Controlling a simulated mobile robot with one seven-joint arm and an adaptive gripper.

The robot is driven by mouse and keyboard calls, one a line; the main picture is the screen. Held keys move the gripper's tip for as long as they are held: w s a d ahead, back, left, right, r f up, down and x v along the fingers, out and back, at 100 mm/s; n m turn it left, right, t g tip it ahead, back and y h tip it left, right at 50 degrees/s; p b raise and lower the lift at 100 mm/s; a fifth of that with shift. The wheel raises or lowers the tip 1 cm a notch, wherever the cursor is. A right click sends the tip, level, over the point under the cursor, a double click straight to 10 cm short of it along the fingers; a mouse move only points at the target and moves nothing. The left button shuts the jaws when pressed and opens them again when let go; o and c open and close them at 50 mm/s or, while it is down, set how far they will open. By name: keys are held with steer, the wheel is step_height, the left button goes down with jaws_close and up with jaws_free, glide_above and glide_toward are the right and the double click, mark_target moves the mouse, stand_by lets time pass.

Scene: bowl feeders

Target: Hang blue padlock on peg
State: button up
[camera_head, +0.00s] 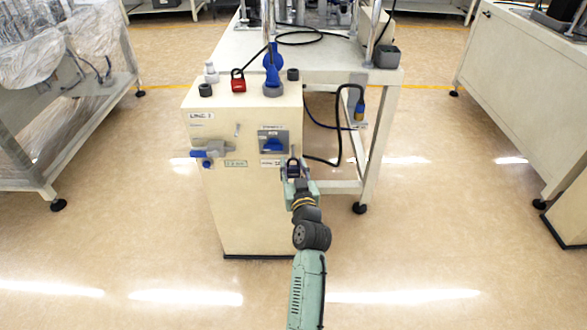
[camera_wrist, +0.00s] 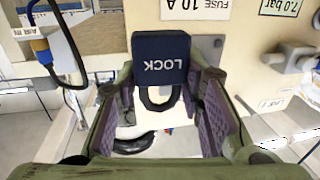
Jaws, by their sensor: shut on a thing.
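The blue padlock (camera_wrist: 160,58) is held between the two fingers of my gripper (camera_wrist: 162,88). Its dark blue body shows upside-down LOCK lettering in the wrist view, and its black shackle loop extends below the body there. In the head view the padlock (camera_head: 293,170) is upright, shackle up, at the cabinet's right front edge, with my gripper (camera_head: 297,172) around it. It is below and right of the blue switch (camera_head: 274,144).
The cream cabinet (camera_head: 240,195) carries a grey-and-blue valve (camera_head: 208,151) at left. A red padlock (camera_head: 238,82) and a blue bottle-like part (camera_head: 272,75) stand on top. A dark cable (camera_head: 338,140) hangs right of the cabinet. The floor in front is clear.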

steer(key=shift+w+b, duration=0.3)
steer(key=shift+w, duration=0.85)
steer(key=shift+s+f+b, duration=0.15)
steer(key=shift+s+b, duration=0.3)
steer(key=shift+s, duration=1.15)
stand_by(1.0)
steer(key=shift+w+b, duration=0.85)
steer(key=shift+w, duration=1.9)
stand_by(0.8)
steer(key=shift+f, duration=0.2)
stand_by(0.5)
